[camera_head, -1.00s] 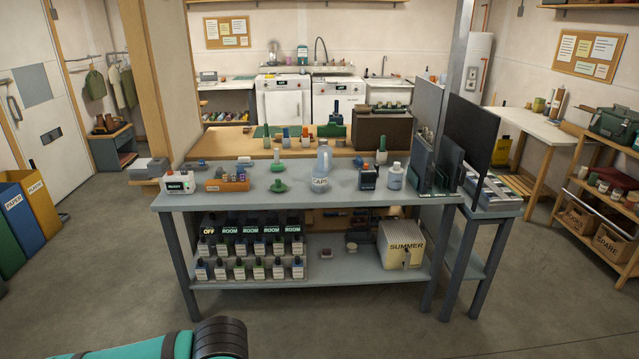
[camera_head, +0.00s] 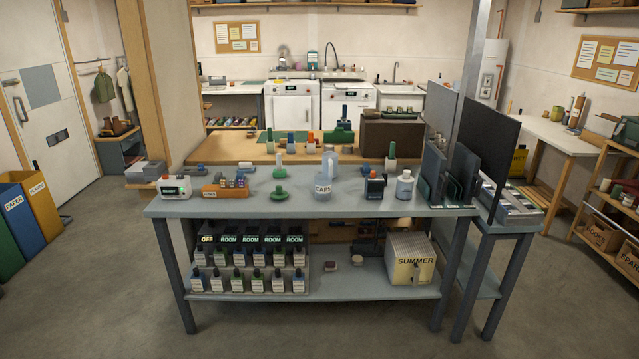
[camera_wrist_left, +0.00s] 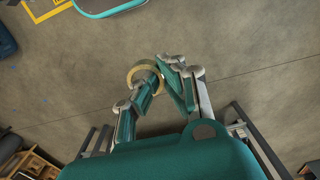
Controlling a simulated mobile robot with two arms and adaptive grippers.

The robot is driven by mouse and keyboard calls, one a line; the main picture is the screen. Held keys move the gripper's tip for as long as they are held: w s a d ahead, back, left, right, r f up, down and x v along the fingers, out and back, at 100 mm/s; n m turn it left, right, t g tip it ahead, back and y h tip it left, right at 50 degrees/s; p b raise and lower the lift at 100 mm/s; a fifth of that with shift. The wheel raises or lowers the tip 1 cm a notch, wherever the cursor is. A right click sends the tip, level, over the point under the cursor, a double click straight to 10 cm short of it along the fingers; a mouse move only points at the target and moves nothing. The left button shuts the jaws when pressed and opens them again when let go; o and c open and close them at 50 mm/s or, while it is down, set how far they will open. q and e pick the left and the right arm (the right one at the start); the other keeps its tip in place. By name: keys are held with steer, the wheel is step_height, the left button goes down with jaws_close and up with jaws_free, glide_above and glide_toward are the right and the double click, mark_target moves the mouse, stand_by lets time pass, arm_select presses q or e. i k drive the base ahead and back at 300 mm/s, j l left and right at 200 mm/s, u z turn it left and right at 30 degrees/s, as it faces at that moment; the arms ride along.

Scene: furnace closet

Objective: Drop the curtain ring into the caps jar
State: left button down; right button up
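The caps jar (camera_head: 323,190) is a pale blue-grey container with a CAPS label, standing upright near the front middle of the grey bench top (camera_head: 420,208). A taller pale shape rises right behind it. My left gripper (camera_wrist_left: 160,78) shows only in the left wrist view, with its fingertips close together. The curtain ring (camera_wrist_left: 131,76), a tan-gold hoop, is at those fingertips, its near side between them; it appears held above the bare floor. Neither gripper shows in the head view, so the left gripper is away from the jar. My right gripper is not in view.
An orange tray (camera_head: 226,191), a green knobbed piece (camera_head: 279,193), a dark-labelled bottle (camera_head: 374,188) and a grey-white bottle (camera_head: 404,186) stand near the jar. Tall dark panels (camera_head: 486,125) rise at the bench's right end. The floor in front is clear.

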mark_target(321, 193)
steer(key=i+l+u, duration=0.15)
steer(key=i+l, duration=0.4)
steer(key=i+l+u, duration=0.2)
steer(key=i+l, duration=0.45)
steer(key=i+l+u, duration=0.15)
steer(key=i+l, duration=0.55)
